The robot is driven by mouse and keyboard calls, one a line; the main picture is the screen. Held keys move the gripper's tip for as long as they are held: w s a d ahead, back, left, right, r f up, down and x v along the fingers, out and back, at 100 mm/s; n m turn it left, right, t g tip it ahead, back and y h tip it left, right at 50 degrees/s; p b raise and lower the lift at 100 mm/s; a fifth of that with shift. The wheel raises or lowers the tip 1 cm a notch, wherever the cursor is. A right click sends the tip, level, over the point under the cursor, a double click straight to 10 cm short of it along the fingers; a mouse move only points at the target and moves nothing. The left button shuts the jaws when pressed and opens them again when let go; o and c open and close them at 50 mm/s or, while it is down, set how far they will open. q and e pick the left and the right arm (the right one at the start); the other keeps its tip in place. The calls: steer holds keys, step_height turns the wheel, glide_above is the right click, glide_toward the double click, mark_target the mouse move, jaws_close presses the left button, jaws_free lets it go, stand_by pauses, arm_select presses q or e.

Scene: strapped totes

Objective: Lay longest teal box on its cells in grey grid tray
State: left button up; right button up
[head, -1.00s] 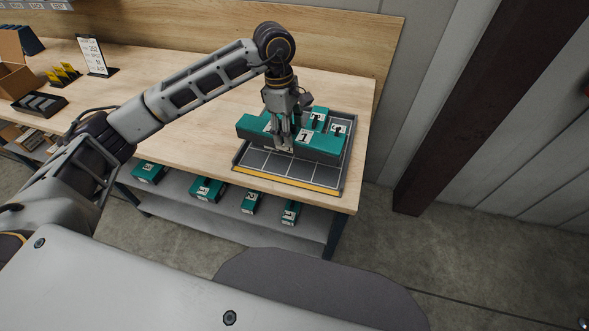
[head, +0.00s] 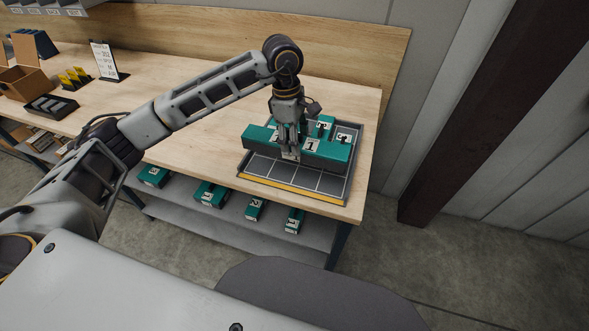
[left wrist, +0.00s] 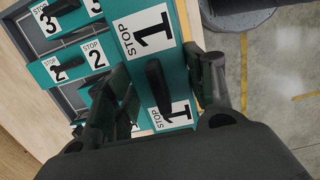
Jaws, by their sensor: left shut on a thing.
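A long teal box (head: 335,152) marked "STOP 1" is held by my left gripper (head: 290,155) across the grey grid tray (head: 293,191). Its left end reaches out past the tray's left side. I cannot tell whether its underside touches the tray. In the left wrist view, my fingers are on both sides of the box (left wrist: 178,72), which has a black handle on top. Behind it, teal boxes marked 2 (left wrist: 60,68) and 3 (left wrist: 68,18) sit in the tray. The tray's front cells are empty. My right gripper is out of view.
Several teal boxes, including one at the left (head: 152,176) and one at the right (head: 293,220), lie on the shelf below. A cardboard box (head: 22,82), a black tray (head: 51,107) and a sign (head: 104,60) stand at the table's left. The table's middle is clear.

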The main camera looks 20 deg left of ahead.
arm_select(q)
steer(key=shift+f+p, duration=0.35)
steer(key=shift+f, duration=2.5)
steer(key=shift+f, duration=1.85)
steer(key=shift+f, duration=0.15)
steer(key=o, duration=1.1)
steer(key=shift+o, duration=0.2)
steer(key=shift+p, duration=0.3)
steer(key=r, duration=0.4)
steer(key=a+r+b, duration=0.1)
steer(key=r, duration=0.7)
steer(key=shift+a, duration=0.2)
